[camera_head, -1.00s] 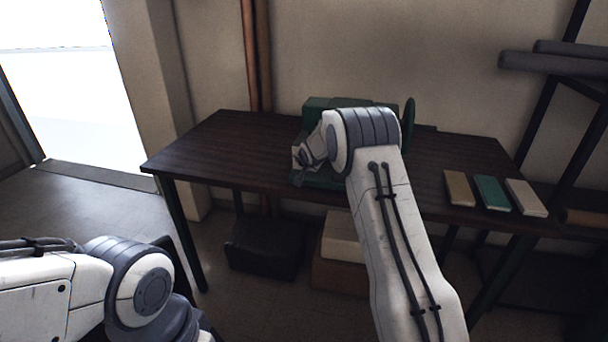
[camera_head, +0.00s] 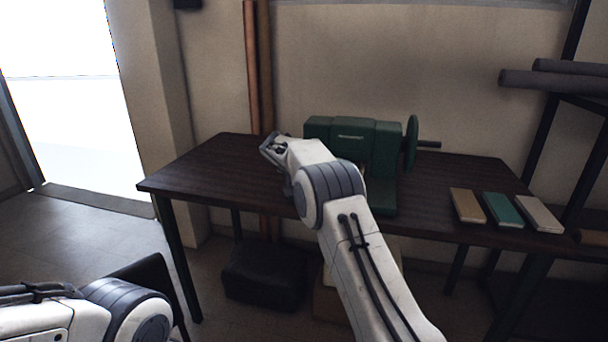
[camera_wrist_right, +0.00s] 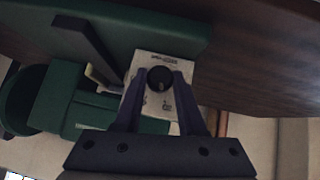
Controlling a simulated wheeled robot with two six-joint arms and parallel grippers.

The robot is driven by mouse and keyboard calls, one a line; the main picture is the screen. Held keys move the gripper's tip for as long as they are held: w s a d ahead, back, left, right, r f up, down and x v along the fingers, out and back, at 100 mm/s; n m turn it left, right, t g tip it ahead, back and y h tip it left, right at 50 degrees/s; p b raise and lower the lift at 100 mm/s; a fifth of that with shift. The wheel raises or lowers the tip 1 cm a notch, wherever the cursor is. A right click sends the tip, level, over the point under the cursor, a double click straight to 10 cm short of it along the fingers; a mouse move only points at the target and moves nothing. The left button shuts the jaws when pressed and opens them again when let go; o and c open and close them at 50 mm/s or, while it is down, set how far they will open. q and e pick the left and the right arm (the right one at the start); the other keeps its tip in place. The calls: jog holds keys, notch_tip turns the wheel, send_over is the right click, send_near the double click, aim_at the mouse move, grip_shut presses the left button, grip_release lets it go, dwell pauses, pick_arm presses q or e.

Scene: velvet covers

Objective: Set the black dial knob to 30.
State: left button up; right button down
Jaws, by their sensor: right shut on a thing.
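The black dial knob (camera_wrist_right: 160,76) sits on a pale printed plate (camera_wrist_right: 143,67) on the green machine (camera_wrist_right: 76,112). My right gripper (camera_wrist_right: 161,84) is shut on the knob, one dark finger on each side of it. A small light mark shows on the knob; the printed numbers are too small to read. In the head view the green machine (camera_head: 345,138) stands on the table, and my right wrist is at its left end. The knob is hidden in that view. My left arm shows at the lower left, but its gripper is out of the picture.
The dark wooden table (camera_head: 210,165) has free room at its left. A tan block (camera_head: 467,206), a green block (camera_head: 500,209) and a white block (camera_head: 537,213) lie at its right. A round wheel (camera_head: 411,143) with a shaft sticks out of the machine's right end. A shelf rack stands at right.

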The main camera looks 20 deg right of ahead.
pick_arm(q)
jog(key=shift+r+p, duration=1.3)
jog(key=shift+r, duration=0.4)
pick_arm(e)
jog(key=shift+a+n+g+h, duration=0.2)
jog(key=shift+n+g+h, duration=0.3)
jog(key=shift+n+h, duration=0.15)
jog(key=shift+h, duration=0.25)
jog(key=c, duration=0.8)
grip_release()
jog(key=shift+o, duration=0.2)
pick_arm(q)
jog(key=shift+f+b, duration=0.95)
pick_arm(e)
jog(key=v, duration=1)
jog(key=shift+a+r, duration=0.2)
